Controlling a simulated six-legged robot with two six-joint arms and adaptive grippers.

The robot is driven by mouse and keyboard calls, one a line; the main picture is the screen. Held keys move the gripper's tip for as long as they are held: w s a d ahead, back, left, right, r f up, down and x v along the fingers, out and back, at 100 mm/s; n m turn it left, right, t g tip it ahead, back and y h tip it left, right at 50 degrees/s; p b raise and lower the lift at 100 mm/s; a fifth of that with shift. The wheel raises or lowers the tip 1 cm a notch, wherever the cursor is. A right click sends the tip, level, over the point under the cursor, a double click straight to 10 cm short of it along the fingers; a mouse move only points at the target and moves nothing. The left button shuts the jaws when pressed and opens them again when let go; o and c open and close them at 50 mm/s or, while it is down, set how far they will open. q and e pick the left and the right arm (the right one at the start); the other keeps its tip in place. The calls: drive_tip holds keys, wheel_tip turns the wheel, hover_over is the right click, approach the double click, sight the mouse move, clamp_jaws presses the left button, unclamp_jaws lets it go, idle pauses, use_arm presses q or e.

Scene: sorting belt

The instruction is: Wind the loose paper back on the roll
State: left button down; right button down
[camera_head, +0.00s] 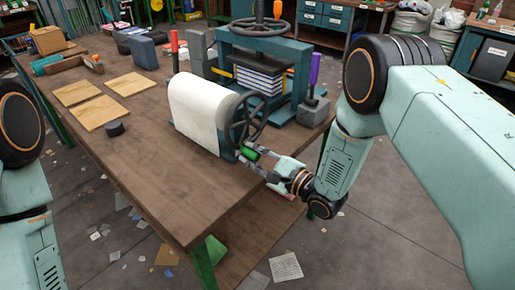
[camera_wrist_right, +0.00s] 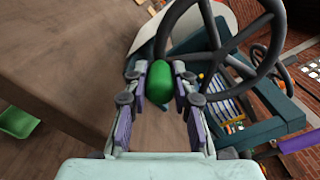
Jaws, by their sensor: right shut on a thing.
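The roll of white paper (camera_head: 205,93) sits near the right edge of the wooden table, with a pale sheet of paper (camera_head: 195,125) hanging down its near side to about table height. A dark spoked wheel (camera_head: 250,118) is on the roll's right end, and it also shows in the right wrist view (camera_wrist_right: 222,56). A green handle (camera_wrist_right: 158,83) sticks out from the wheel. My right gripper (camera_head: 254,162) is shut on this handle, with one finger on each side. Only links of my left arm show at the left edge; its gripper is out of view.
A teal press (camera_head: 262,45) with stacked books (camera_head: 258,82) stands just behind the roll. A purple-handled tool (camera_head: 314,75) stands right of it. Wooden boards (camera_head: 100,110) and a dark puck (camera_head: 115,128) lie to the left. The table front is clear.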

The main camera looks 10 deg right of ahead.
drive_tip(key=shift+s+a+r+m+p, duration=0.4)
drive_tip(key=shift+m+p, duration=0.2)
drive_tip(key=shift+m, duration=0.4)
drive_tip(key=shift+s+a+r+m+p, duration=0.35)
drive_tip(key=shift+m+p, duration=0.2)
drive_tip(key=shift+m, duration=0.45)
drive_tip(key=c, duration=1.1)
unclamp_jaws()
drive_tip(key=shift+r, duration=0.1)
drive_tip(key=shift+w, duration=0.1)
drive_tip(key=v, duration=1.2)
